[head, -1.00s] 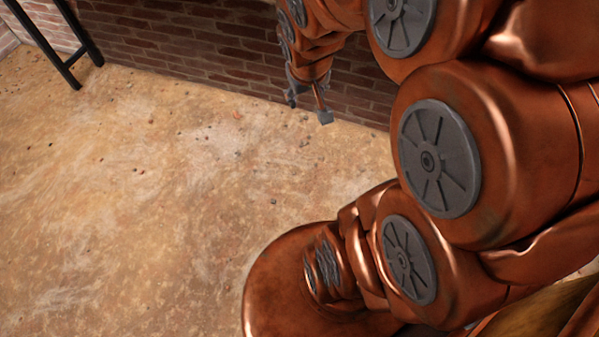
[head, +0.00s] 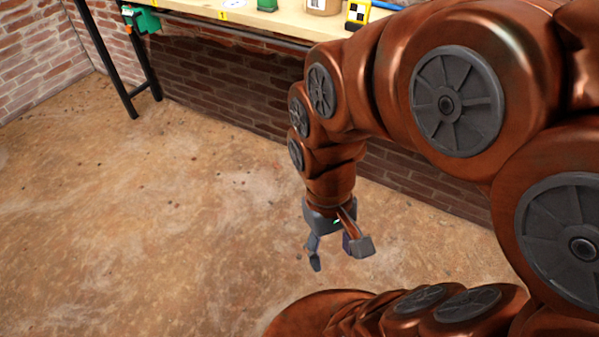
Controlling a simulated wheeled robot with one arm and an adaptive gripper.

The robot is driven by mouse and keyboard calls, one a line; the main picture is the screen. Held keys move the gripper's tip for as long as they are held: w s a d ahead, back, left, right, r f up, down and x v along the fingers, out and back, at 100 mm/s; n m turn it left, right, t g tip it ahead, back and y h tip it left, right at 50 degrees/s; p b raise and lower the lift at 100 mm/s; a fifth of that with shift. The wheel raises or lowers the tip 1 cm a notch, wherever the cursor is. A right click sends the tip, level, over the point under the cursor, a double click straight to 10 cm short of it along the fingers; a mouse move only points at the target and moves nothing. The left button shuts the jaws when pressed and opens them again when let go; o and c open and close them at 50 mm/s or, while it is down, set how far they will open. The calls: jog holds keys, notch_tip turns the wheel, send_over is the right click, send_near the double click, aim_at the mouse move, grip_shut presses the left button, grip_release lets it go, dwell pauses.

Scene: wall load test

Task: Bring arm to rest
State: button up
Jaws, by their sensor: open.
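My arm is copper-coloured with grey round joint covers and fills the right side of the head view. It arches over and ends in my gripper (head: 338,258), which points down over the bare floor. The fingers are grey and spread apart, with nothing visible between them. The gripper hangs in front of the brick wall, below the level of the workbench (head: 290,24).
Black bench legs (head: 115,62) stand at left. The sandy floor (head: 130,230) is clear.

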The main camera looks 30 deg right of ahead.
dwell(0.3)
notch_tip(320, 180, up, 26)
jog(key=t+p, duration=0.1)
jog(key=p, duration=2.3)
jog(key=shift+s, duration=0.45)
